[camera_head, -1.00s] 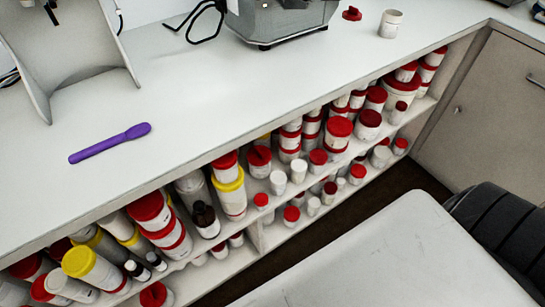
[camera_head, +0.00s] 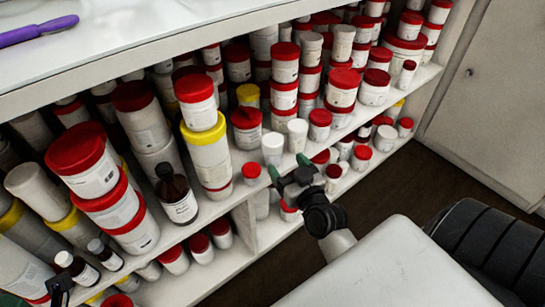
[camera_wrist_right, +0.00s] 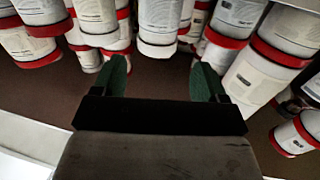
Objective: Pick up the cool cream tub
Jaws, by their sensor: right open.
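No label is legible, so I cannot tell which of the many tubs is the cool cream tub. My right gripper (camera_head: 288,168) is open and empty in front of the shelf, near a small white-capped tub (camera_head: 272,148) and a red-lidded one (camera_head: 251,172). In the right wrist view its green fingers (camera_wrist_right: 160,66) are spread apart. A white-capped tub (camera_wrist_right: 158,22) shows beyond the gap between them, apart from the fingers. A green and black piece in the head view's bottom left corner may be my left gripper (camera_head: 36,292); its state is unclear.
The shelf (camera_head: 250,240) is crowded with red-, yellow- and white-lidded containers and brown bottles (camera_head: 176,196). The white counter (camera_head: 120,45) overhangs it, with a purple spatula (camera_head: 38,31) on top. A cabinet door (camera_head: 490,110) closes the right side. Dark floor lies in front.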

